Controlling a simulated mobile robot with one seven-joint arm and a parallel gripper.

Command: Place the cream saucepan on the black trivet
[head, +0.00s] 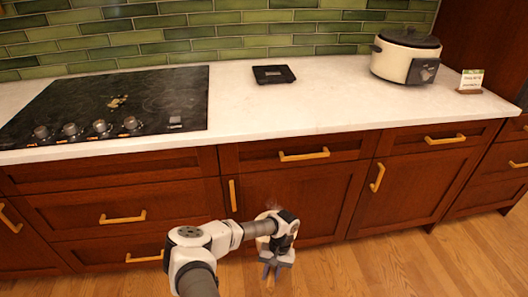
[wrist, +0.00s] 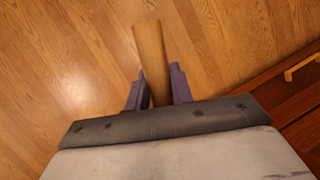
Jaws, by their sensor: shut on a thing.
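My gripper (head: 275,268) points down in front of the cabinets, below counter height. In the wrist view my gripper (wrist: 158,92) is shut on a light-brown wooden bar (wrist: 150,48), which sticks out past the fingers. A bit of the bar (head: 270,283) shows below the fingers in the head view. I cannot tell whether it is a handle of something larger. A flat black square object (head: 273,74) lies on the counter near the back wall; it may be the trivet, its details are too small to tell. No cream saucepan is clearly visible.
A cream slow cooker (head: 393,66) with a dark lid stands at the counter's right, beside a small sign (head: 471,80). A black cooktop (head: 110,105) with knobs fills the left. The white counter (head: 300,108) is clear in the middle. Cabinet handles (head: 304,155) stick out.

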